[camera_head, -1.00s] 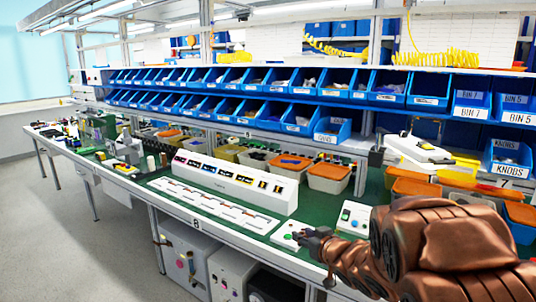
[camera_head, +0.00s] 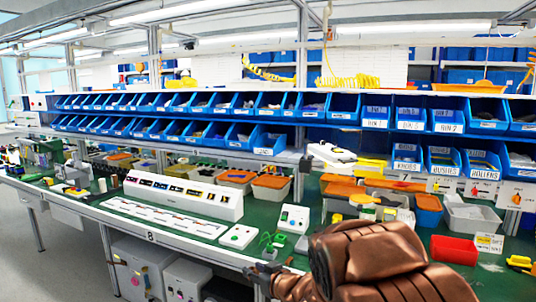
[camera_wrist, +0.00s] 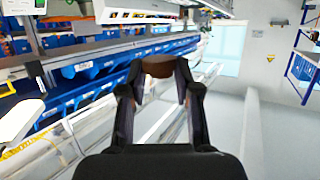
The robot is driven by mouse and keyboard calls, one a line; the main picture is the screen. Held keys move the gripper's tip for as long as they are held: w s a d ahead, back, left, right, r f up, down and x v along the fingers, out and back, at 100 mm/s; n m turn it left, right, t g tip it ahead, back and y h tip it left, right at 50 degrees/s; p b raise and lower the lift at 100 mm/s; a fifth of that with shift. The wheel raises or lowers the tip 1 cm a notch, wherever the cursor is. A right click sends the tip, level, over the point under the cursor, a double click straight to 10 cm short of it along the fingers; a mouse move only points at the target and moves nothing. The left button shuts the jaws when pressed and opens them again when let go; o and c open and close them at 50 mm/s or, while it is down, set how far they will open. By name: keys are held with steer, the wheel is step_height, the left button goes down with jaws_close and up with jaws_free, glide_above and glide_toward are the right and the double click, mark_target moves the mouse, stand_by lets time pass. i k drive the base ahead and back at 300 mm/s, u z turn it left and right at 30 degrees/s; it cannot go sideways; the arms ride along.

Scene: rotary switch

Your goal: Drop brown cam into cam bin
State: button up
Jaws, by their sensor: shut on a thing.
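My gripper (camera_wrist: 158,82) is shut on the brown cam (camera_wrist: 158,67), which sits between the two fingertips in the wrist view. In the head view my gripper (camera_head: 264,272) is small and dark, low in front of the bench's front edge, and the cam cannot be made out there. Two rows of blue bins (camera_head: 268,145) run along the shelf behind the bench. I cannot read for certain which of them is the cam bin in the current view. My gripper is well apart from all the bins.
The green-topped bench (camera_head: 300,262) carries a long white panel box (camera_head: 185,195), a small control box (camera_head: 292,218) and orange-lidded tubs (camera_head: 270,188). A red tray (camera_head: 454,250) and a grey tray (camera_head: 472,215) stand at the right. Grey cabinets (camera_head: 137,268) stand below the bench.

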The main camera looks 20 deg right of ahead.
mark_target(267, 150)
steer(key=u, duration=0.7)
steer(key=i, duration=2.25)
steer(key=z, duration=0.55)
